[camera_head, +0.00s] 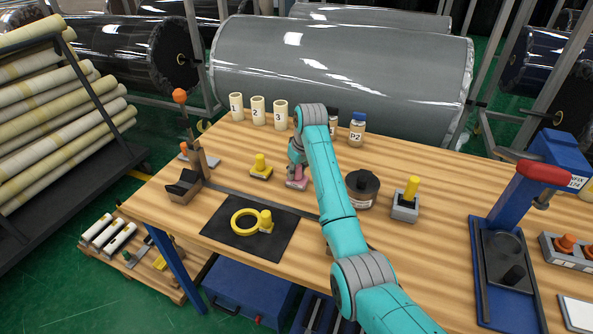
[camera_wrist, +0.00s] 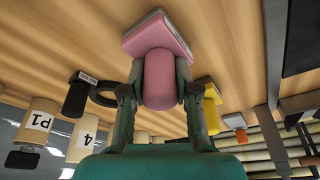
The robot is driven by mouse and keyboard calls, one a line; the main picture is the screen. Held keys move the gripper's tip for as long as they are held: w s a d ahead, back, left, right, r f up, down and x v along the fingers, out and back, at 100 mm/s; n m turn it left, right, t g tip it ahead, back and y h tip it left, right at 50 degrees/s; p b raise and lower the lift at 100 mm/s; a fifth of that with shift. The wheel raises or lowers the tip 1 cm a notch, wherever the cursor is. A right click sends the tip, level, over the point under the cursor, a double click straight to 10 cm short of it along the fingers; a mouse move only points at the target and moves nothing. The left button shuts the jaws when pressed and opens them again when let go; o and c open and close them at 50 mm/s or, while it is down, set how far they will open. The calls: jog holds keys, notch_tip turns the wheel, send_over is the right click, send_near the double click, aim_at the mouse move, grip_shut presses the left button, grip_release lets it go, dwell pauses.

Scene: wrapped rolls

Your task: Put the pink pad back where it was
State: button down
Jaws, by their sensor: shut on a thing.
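The pink pad (camera_head: 297,183) has a flat square base and a rounded pink handle. It is upright at the middle of the wooden table (camera_head: 200,228), right of a yellow-handled pad (camera_head: 260,168). My gripper (camera_head: 297,166) is shut on its handle from above. In the wrist view, the two fingers of my gripper (camera_wrist: 156,88) clasp the sides of the pink handle, and the pink pad's base (camera_wrist: 158,32) lies beyond them, at or very near the table top. I cannot tell whether it touches the wood.
Numbered cream cylinders (camera_head: 258,110) and a P2 jar (camera_head: 357,130) stand behind. A black mat (camera_head: 222,230) with a yellow ring (camera_head: 240,228) lies in front. A blue press (camera_head: 510,210) stands far right.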

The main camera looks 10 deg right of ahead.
aim_at(303, 183)
jog(key=c, duration=0.9)
grip_release()
jog(key=shift+o, duration=0.2)
jog(key=shift+r, duration=0.1)
jog(key=v, duration=1.2)
jog(key=shift+d, duration=0.1)
